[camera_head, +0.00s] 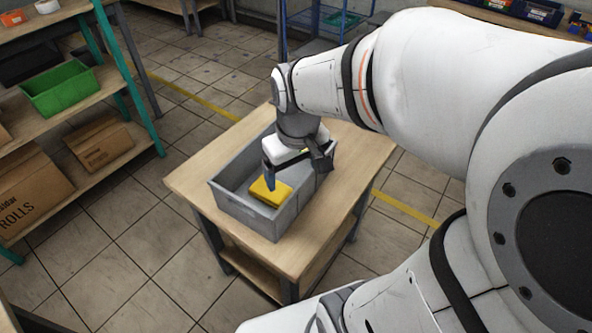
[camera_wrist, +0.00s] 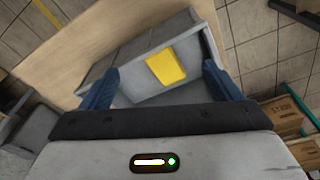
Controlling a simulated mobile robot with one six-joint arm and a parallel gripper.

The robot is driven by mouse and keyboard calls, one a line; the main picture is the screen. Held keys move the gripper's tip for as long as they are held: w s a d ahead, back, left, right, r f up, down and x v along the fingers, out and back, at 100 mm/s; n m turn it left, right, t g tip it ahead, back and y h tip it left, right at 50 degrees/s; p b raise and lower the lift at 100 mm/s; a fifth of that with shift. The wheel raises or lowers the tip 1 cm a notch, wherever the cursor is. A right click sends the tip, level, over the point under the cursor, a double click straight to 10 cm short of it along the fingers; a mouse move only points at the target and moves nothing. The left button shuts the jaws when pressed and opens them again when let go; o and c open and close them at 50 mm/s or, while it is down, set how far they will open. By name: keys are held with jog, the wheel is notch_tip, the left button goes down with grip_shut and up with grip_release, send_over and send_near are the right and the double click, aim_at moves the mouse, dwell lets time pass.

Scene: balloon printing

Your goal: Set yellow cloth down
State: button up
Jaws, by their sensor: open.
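The yellow cloth (camera_head: 270,191) lies folded and flat inside a grey crate (camera_head: 228,201), toward its near end. The crate stands on a small wooden table (camera_head: 190,180). My gripper (camera_head: 286,172) is over the crate, just above and behind the cloth in the head view. In the wrist view the yellow cloth (camera_wrist: 166,67) lies between and beyond the blue fingers of my gripper (camera_wrist: 165,88). The fingers are wide apart with nothing between them. The gripper hides part of the crate's far end in the head view.
A shelf unit at the left holds a green bin (camera_head: 62,88) and cardboard boxes (camera_head: 98,143). A blue rack (camera_head: 330,18) stands behind the table. Tiled floor with yellow lines surrounds the table. Crate walls stand around the cloth.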

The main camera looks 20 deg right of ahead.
jog(key=s, duration=0.1)
jog(key=s+m, duration=0.1)
jog(key=s, duration=0.1)
jog(key=s+r+m, duration=0.1)
jog(key=s, duration=0.1)
jog(key=shift+t, duration=0.4)
